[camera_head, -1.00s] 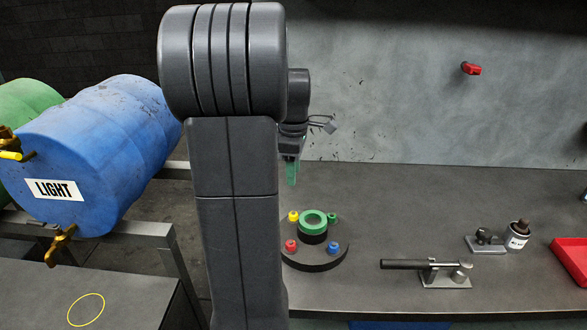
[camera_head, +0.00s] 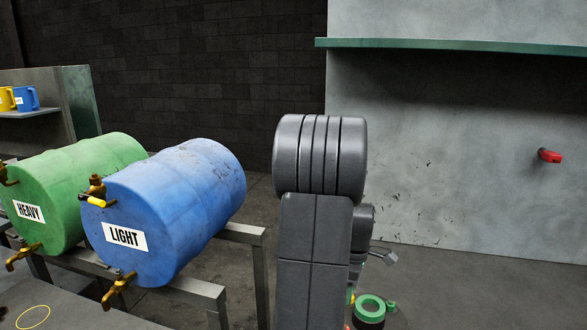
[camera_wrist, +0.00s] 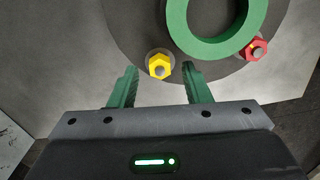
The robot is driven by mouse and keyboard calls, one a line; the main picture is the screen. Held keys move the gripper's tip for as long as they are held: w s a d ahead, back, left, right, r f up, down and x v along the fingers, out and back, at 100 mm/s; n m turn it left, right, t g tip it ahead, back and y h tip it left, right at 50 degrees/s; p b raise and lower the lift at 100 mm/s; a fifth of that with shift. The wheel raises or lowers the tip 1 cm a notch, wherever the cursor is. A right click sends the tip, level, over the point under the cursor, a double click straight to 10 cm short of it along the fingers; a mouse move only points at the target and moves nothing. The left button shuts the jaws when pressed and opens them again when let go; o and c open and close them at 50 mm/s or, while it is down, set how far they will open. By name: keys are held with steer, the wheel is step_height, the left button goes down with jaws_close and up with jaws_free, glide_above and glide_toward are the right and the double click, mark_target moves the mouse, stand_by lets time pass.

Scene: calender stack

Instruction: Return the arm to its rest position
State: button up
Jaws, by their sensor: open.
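My arm is in the middle of the head view, upright and folded, and it hides part of the bench behind it. My gripper (camera_wrist: 160,88) shows in the wrist view with its two green fingers apart and nothing between them. Below it lies a dark round base with a green ring (camera_wrist: 167,20), a yellow nut (camera_wrist: 159,65) and a red nut (camera_wrist: 256,48). The yellow nut appears just beyond the fingertips, not held. In the head view the green ring (camera_head: 370,307) is at the bottom edge, right of my arm; the fingers are hidden there.
A blue drum marked LIGHT (camera_head: 165,205) and a green drum marked HEAVY (camera_head: 75,185) lie on a metal rack (camera_head: 240,232) to the left. A red item (camera_head: 549,156) is on the grey wall. A green shelf edge (camera_head: 450,45) runs above. Yellow and blue mugs (camera_head: 27,98) stand far left.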

steer(key=shift+f, duration=0.65)
